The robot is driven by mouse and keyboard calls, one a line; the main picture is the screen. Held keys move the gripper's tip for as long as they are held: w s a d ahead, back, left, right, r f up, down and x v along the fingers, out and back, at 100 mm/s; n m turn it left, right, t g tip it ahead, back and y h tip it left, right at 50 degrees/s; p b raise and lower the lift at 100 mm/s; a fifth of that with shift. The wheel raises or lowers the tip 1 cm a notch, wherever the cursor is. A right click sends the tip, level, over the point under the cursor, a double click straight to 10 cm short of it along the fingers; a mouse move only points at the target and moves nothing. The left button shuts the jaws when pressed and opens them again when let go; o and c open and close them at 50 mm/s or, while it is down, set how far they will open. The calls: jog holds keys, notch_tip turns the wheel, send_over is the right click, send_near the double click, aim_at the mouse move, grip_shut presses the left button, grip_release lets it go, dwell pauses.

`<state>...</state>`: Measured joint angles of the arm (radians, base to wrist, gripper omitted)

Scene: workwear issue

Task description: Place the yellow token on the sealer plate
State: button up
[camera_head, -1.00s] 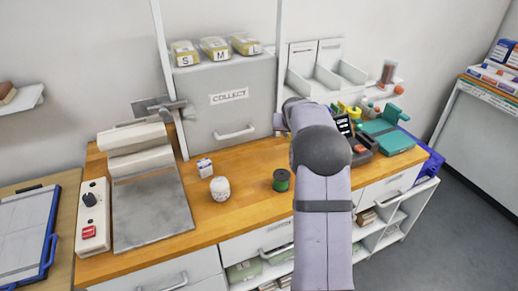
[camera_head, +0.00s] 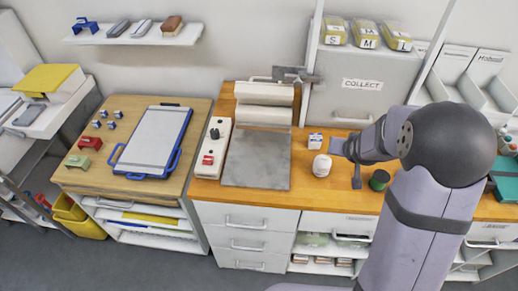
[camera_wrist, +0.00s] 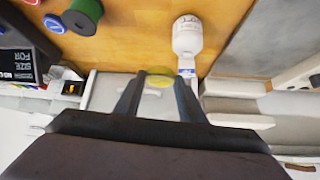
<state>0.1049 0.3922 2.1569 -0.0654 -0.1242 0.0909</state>
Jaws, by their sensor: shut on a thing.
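The yellow token (camera_wrist: 160,80) is a round disc, held between the two fingertips of my gripper (camera_wrist: 158,88) in the wrist view. In the head view my gripper (camera_head: 357,180) hangs over the wooden counter, between a white jar and a green spool; the token cannot be made out there. The sealer plate (camera_head: 257,160) is a flat grey sheet in front of the white sealer, left of my gripper and apart from it. The plate also shows at the upper right of the wrist view (camera_wrist: 270,38). It looks bare.
The white jar (camera_head: 321,165) and a small box (camera_head: 315,141) stand between my gripper and the plate. The green spool (camera_head: 379,180) is right of the gripper. The control box (camera_head: 212,148) is left of the plate. The collect cabinet (camera_head: 350,95) rises behind.

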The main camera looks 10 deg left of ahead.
jog(key=s+a+f+n+y+p, duration=0.1)
jog(key=s+a+f+n+p, duration=0.1)
jog(key=s+a, duration=0.55)
jog(key=w+a+n+g+y+b, duration=0.1)
jog(key=w+a+n+y, duration=0.2)
jog(key=a+n, duration=0.2)
jog(key=w+a+n+g+y+b, duration=0.1)
jog(key=w+a+n+g+y, duration=0.1)
jog(key=a, duration=0.9)
jog(key=shift+w+r+n+g+y, duration=0.3)
jog(key=shift+w+n+y, duration=0.6)
jog(key=shift+n, duration=0.9)
jog(key=shift+f, duration=0.1)
jog(key=shift+f+b, duration=0.55)
jog(key=shift+f, duration=4.45)
